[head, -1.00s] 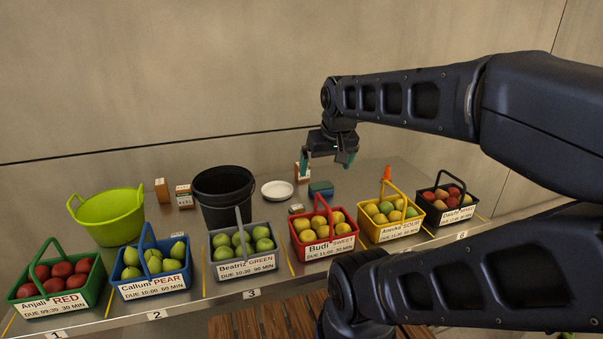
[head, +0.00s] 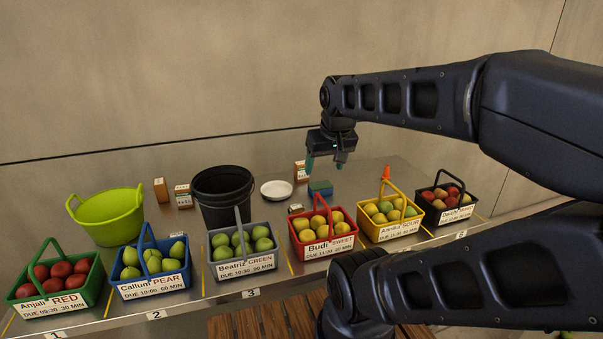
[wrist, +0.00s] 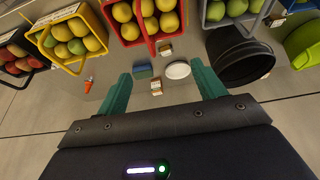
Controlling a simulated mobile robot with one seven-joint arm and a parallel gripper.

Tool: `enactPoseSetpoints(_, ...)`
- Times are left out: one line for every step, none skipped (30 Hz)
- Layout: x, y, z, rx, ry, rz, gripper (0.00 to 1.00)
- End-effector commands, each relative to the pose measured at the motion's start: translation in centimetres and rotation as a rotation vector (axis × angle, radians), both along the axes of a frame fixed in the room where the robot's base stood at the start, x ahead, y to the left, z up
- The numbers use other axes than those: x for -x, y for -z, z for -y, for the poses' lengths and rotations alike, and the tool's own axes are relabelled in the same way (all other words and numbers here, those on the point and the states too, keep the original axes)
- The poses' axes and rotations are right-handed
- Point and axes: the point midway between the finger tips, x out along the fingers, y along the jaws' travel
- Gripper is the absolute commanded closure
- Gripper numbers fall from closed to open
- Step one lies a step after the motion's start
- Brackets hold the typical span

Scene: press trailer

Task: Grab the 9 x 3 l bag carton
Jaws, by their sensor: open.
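Several small brown cartons with white labels stand on the steel counter; I cannot read which is the 9 x 3 l bag carton. One carton (head: 300,171) stands at the back beside my gripper (head: 325,164); in the wrist view this carton (wrist: 156,87) appears between the fingers, further away. Two more stand between the green tub and the black bucket: a plain-looking one (head: 161,190) and a labelled one (head: 184,197). A small low box (head: 296,208) lies behind the red basket. My gripper is open and empty above the back of the counter, its teal fingers pointing down.
A white dish (head: 277,190) and a blue-green block (head: 320,188) lie near the back carton. A black bucket (head: 222,200) and green tub (head: 108,218) stand left. Baskets of fruit, including the red one (head: 325,248), line the front edge. An orange cone (head: 387,171) stands right.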

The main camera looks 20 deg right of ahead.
Motion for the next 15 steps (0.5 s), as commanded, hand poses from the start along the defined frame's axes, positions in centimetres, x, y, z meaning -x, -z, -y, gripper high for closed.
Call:
enactPoseSetpoints(0.0,0.0,0.0,0.000,0.000,0.000,0.33)
enactPoseSetpoints(0.0,0.0,0.0,0.000,0.000,0.000,0.33)
enactPoseSetpoints(0.0,0.0,0.0,0.000,0.000,0.000,0.33)
enactPoseSetpoints(0.0,0.0,0.0,0.000,0.000,0.000,0.33)
enactPoseSetpoints(0.0,0.0,0.0,0.000,0.000,0.000,0.33)
enactPoseSetpoints(0.0,0.0,0.0,0.000,0.000,0.000,0.33)
enactPoseSetpoints(0.0,0.0,0.0,0.000,0.000,0.000,0.33)
enactPoseSetpoints(-0.1,0.0,0.0,0.000,0.001,0.000,0.33)
enactPoseSetpoints(-0.2,-0.1,0.0,-0.002,0.006,-0.002,0.33)
enactPoseSetpoints(-0.4,-0.2,0.0,-0.005,0.010,-0.003,0.33)
enactPoseSetpoints(-0.6,-0.3,0.0,-0.008,0.017,-0.006,0.33)
enactPoseSetpoints(-1.1,-0.5,0.1,-0.014,0.029,-0.010,0.33)
enactPoseSetpoints(-1.6,-0.7,0.1,-0.021,0.041,-0.015,0.33)
enactPoseSetpoints(-2.1,-0.8,0.2,-0.027,0.056,-0.019,0.33)
enactPoseSetpoints(-2.9,-1.1,0.2,-0.038,0.079,-0.027,0.33)
